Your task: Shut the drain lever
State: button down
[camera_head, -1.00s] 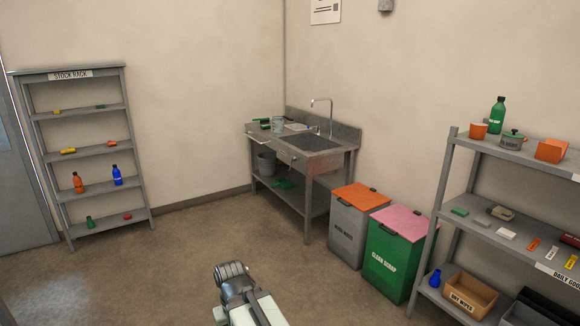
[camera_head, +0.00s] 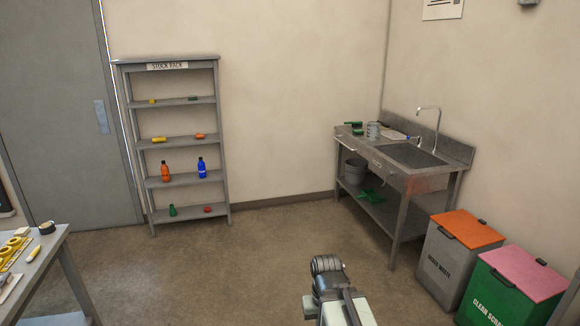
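No drain lever can be made out for certain in the head view. A grey sink bench (camera_head: 409,181) with a tall curved tap (camera_head: 437,125) stands against the right wall, near the corner. A small detail (camera_head: 377,164) shows on its front face, too small to identify. My arm shows at the bottom centre, well short of the bench, but the fingers of my gripper are not visible.
A stock rack (camera_head: 176,62) stands at the back wall. An orange-lidded bin (camera_head: 447,268) and a pink-lidded bin (camera_head: 504,298) stand right of the bench. A table (camera_head: 48,262) is at lower left. The floor (camera_head: 270,250) before the bench is clear.

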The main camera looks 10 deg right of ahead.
aim_at(389, 173)
jog(key=z, duration=0.35)
jog(key=i, duration=4.15)
jog(key=u, duration=0.15)
